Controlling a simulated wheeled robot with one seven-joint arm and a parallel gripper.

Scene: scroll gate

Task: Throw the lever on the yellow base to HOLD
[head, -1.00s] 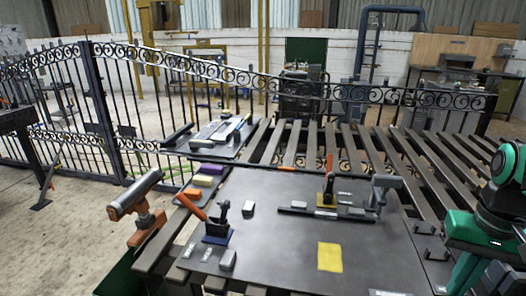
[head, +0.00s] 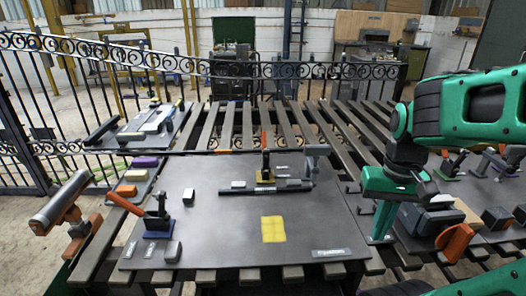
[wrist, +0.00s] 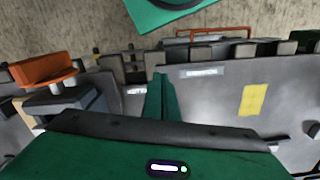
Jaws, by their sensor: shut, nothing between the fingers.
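The lever on the yellow base (head: 264,178) stands on the dark table panel in the head view. Its orange handle (head: 265,140) points nearly straight up from a black body. Small pale tags lie beside the base, but their lettering is too small to read. My gripper (head: 381,238) is shut and empty, pointing down at the right edge of the panel, well to the right of the lever and apart from it. In the wrist view its green fingers (wrist: 163,98) are together. The yellow-base lever cannot be made out in the wrist view.
A second lever on a blue base (head: 158,224) stands front left, its orange handle tilted left. A black bar (head: 266,189) lies before the yellow base; a grey bracket (head: 316,160) stands to its right. A flat yellow patch (head: 273,229) marks clear panel.

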